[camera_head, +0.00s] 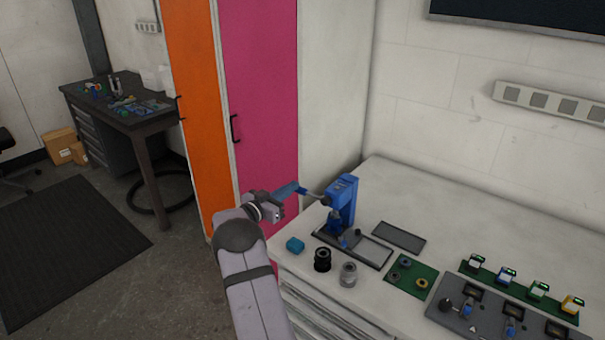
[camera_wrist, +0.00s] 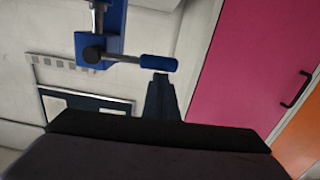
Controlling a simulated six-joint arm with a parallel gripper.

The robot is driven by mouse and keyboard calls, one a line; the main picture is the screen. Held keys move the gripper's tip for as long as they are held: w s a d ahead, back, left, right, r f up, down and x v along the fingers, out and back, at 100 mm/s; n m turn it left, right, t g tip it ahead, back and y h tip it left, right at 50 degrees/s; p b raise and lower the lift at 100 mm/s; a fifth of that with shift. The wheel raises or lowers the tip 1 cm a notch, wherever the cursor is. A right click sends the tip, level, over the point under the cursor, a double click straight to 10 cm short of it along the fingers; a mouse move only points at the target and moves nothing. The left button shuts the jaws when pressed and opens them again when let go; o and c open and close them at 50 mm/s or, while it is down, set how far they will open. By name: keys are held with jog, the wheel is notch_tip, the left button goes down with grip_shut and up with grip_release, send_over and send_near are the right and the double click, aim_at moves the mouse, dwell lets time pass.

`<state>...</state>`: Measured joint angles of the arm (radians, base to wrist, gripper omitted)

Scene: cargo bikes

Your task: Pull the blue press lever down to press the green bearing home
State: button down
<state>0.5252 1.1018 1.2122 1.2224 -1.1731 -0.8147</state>
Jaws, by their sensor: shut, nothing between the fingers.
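The blue press (camera_head: 343,200) stands on the white worktop, with its lever (camera_head: 314,195) sticking out to the left. In the wrist view the press (camera_wrist: 100,45) is at the top, and the lever's blue grip (camera_wrist: 158,63) lies nearly level at the end of a grey rod. My gripper (camera_wrist: 161,77) is shut and empty, its fingertips at the outer part of the grip; I cannot tell whether they touch. In the head view my gripper (camera_head: 291,188) is at the lever's left end. I cannot make out the green bearing.
A green mat (camera_head: 425,290) with rings lies to the right. The pink cabinet door (camera_head: 260,100) rises behind on the left.

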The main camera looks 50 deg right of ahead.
jog(key=shift+s+a+f, duration=0.1)
jog(key=shift+f, duration=0.75)
notch_tip(320, 180, up, 6)
jog(key=p, duration=0.4)
jog(key=a+b, duration=0.4)
jog(key=a, duration=0.6)
jog(key=shift+w+a, duration=0.2)
jog(key=shift+a, duration=0.1)
